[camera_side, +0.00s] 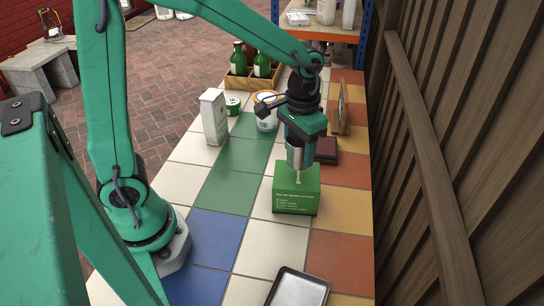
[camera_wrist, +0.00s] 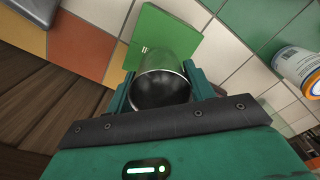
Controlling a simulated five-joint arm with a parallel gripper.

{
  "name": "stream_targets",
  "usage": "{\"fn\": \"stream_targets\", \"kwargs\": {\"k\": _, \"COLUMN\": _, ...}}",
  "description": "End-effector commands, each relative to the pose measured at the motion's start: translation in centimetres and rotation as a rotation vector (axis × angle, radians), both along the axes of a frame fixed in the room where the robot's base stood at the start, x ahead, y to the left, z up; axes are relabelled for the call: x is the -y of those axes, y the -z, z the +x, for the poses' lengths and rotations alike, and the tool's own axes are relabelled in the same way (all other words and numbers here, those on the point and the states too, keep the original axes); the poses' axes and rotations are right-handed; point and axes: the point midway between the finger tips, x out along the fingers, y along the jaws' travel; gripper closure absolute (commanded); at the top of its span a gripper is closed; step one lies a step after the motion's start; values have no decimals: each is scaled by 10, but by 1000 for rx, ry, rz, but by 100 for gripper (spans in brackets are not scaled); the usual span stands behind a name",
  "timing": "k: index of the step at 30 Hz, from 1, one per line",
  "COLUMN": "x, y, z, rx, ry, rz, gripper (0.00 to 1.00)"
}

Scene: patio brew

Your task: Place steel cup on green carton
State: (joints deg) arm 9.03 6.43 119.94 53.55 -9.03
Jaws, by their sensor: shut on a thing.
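The steel cup (camera_wrist: 162,88) is held between the two fingers of my gripper (camera_wrist: 160,92) in the wrist view, its open mouth facing the camera. In the side view my gripper (camera_side: 300,158) points down over the green carton (camera_side: 297,197), with the cup (camera_side: 295,160) at its end, partly hidden by the fingers. The carton stands on the tiled table and also shows in the wrist view (camera_wrist: 160,38) behind the cup. The cup is upright at the carton's top; I cannot tell whether it touches it.
A metal tray (camera_side: 297,289) lies at the table's front. A dark box (camera_side: 326,150) and a framed panel (camera_side: 341,110) stand behind the carton. Tiles left of the carton are clear.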

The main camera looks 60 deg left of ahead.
Motion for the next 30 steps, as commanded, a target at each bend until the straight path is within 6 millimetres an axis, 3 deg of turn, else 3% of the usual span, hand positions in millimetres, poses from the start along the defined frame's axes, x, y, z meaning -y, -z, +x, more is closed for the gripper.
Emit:
{"fn": "stream_targets", "kwargs": {"k": 9, "x": 0, "y": 32, "z": -1, "rx": -2, "ry": 0, "rz": 0, "gripper": 69}}
{"fn": "stream_targets", "kwargs": {"k": 23, "x": 0, "y": 37, "z": -1, "rx": -2, "ry": 0, "rz": 0, "gripper": 69}}
{"fn": "stream_targets", "kwargs": {"k": 24, "x": 0, "y": 37, "z": 0, "rx": -2, "ry": 0, "rz": 0, "gripper": 43}}
{"fn": "stream_targets", "kwargs": {"k": 27, "x": 0, "y": 37, "z": -1, "rx": -2, "ry": 0, "rz": 0, "gripper": 25}}
{"fn": "stream_targets", "kwargs": {"k": 30, "x": 0, "y": 37, "z": -1, "rx": -2, "ry": 0, "rz": 0, "gripper": 25}}
